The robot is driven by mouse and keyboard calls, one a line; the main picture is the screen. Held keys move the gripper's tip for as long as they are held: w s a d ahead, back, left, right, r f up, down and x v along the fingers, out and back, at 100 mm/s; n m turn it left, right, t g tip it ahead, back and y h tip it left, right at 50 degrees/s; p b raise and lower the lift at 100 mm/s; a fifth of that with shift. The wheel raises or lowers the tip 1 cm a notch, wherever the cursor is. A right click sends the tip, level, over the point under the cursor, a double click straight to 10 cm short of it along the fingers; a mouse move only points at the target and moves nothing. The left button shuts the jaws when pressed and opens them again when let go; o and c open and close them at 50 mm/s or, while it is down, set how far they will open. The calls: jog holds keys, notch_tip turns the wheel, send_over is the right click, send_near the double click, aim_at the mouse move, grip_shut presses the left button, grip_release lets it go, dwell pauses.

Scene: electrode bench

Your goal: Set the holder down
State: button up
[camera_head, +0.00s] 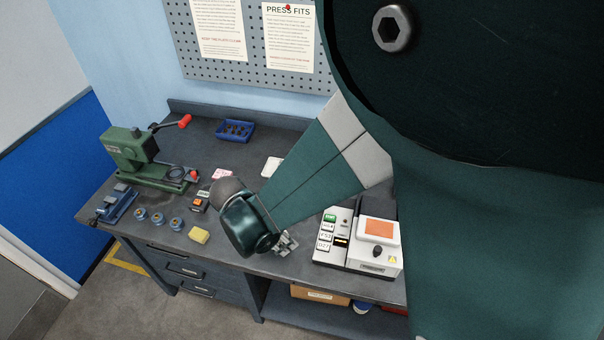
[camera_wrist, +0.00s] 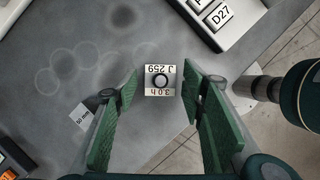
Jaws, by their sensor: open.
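The holder (camera_wrist: 160,81) is a small pale block with a dark round hole in its middle, marked "J 259" and "3.0 h" in the wrist view. It stands over the grey bench top (camera_wrist: 110,55) near the bench's front edge. My gripper (camera_wrist: 162,90) has its green fingers apart on either side of the holder, with a visible gap on each side. In the head view my gripper (camera_head: 287,244) is low over the front of the bench, and I cannot make out the holder there.
A white machine (camera_head: 358,248) with an orange panel stands close on the right; its labelled corner (camera_wrist: 218,16) shows in the wrist view. A small "50 mm" piece (camera_wrist: 84,115) lies beside my fingers.

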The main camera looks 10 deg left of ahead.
jog(key=p+v, duration=0.4)
jog(key=v, duration=0.6)
jog(key=shift+s, duration=0.25)
jog(key=shift+r, duration=0.15)
jog(key=w+d+r+m+y, duration=0.15)
jog(key=d+r+m, duration=0.25)
jog(key=d, duration=0.4)
jog(key=w+d+r+m, duration=0.3)
jog(key=d+r+m, duration=0.15)
jog(key=d, duration=0.25)
jog(key=w+d+r+m+y, duration=0.1)
jog(key=w+d+r+m, duration=0.1)
jog(key=d+r+m, duration=0.45)
jog(key=s+d+r+m+t, duration=0.2)
jog(key=d+m, duration=0.4)
jog(key=d, duration=0.5)
jog(key=s+d+r+m+t, duration=0.2)
jog(key=d+m, duration=0.4)
jog(key=d, duration=0.5)
jog(key=s+r, duration=0.1)
jog(key=s, duration=0.1)
jog(key=shift+s+d+r+y, duration=0.3)
jog(key=shift+s+d+y, duration=0.05)
jog(key=shift+s+d, duration=0.05)
